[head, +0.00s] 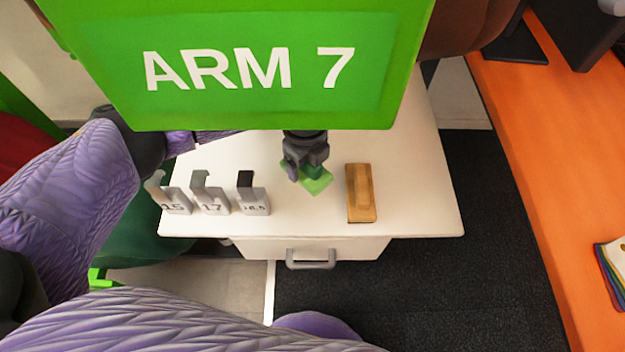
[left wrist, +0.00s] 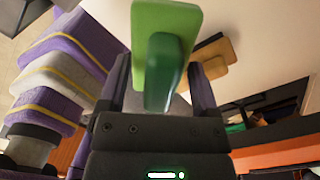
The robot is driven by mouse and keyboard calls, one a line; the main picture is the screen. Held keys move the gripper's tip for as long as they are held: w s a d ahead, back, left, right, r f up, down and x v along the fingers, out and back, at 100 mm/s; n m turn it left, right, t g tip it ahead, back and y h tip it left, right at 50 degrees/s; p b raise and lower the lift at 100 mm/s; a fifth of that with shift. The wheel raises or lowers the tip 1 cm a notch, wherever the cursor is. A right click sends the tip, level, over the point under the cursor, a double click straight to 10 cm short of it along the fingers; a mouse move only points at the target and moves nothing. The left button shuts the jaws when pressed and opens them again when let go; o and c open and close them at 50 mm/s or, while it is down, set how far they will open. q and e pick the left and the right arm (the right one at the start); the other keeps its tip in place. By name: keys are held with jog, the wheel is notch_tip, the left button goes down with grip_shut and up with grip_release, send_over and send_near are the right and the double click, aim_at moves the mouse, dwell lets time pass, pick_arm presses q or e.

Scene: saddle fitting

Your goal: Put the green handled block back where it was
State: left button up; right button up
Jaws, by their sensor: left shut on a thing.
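My left gripper (head: 301,168) is shut on the green handled block (head: 318,181) over the middle of the white table. In the left wrist view the fingers close on the dark green upright handle (left wrist: 163,72), and the lighter green plate (left wrist: 150,22) lies beyond it. The block appears tilted in the head view, and I cannot tell how high it is above the tabletop. A wooden block (head: 361,193) lies just to its right, and its tan plate also shows in the left wrist view (left wrist: 222,52). My right gripper is not in view.
Three grey stepped gauges (head: 211,193), marked with numbers, stand at the table's left front. The white table (head: 420,205) is bare at right, with a drawer handle (head: 311,260) below. A green "ARM 7" panel (head: 250,112) hides the table's back. An orange surface (head: 560,130) stands right.

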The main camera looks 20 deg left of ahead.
aim_at(306, 197)
pick_arm(q)
notch_tip(306, 197, down, 10)
jog(key=b, duration=0.5)
jog(key=shift+s+a+f+b, duration=0.1)
jog(key=shift+a+f+b, duration=0.05)
jog(key=shift+b, duration=0.15)
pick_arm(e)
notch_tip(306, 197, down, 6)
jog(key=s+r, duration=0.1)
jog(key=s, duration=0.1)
pick_arm(q)
jog(key=shift+r, duration=0.2)
jog(key=shift+c, duration=0.5)
jog(key=o, duration=1)
jog(key=shift+r+p, duration=0.3)
jog(key=shift+p, duration=0.1)
notch_tip(306, 197, up, 11)
jog(key=p, duration=0.6)
jog(key=shift+f, duration=0.15)
jog(key=shift+r, duration=0.5)
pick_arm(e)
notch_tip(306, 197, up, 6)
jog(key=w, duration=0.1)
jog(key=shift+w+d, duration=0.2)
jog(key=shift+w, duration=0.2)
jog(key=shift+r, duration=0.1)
